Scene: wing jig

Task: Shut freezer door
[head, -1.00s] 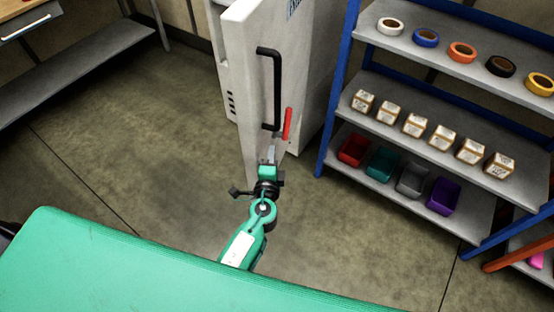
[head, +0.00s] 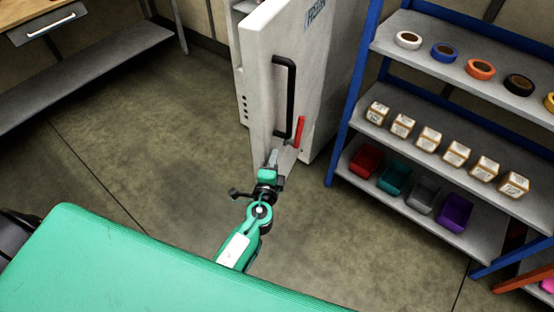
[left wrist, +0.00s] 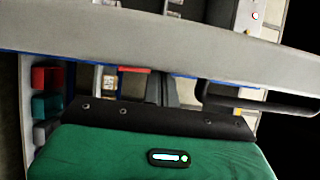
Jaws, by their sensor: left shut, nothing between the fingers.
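The freezer door (head: 258,75) is a thick pale panel standing open from the white freezer (head: 338,90). It has a black bar handle (head: 289,95), with a red lever (head: 300,131) lower to its right. My left gripper (head: 273,157) is shut and empty at the lower part of the door, below the handle. I cannot tell whether it touches the door. In the left wrist view, the door (left wrist: 150,48) crosses as a wide grey band just beyond the fingers (left wrist: 162,88), with the dark handle (left wrist: 270,103) to the right. My right gripper is not in view.
A blue-framed shelf unit (head: 345,130) with tape rolls, small boxes and coloured bins stands right of the freezer. A workbench with a drawer (head: 50,27) is at the upper left. The floor (head: 130,130) left of the door is clear.

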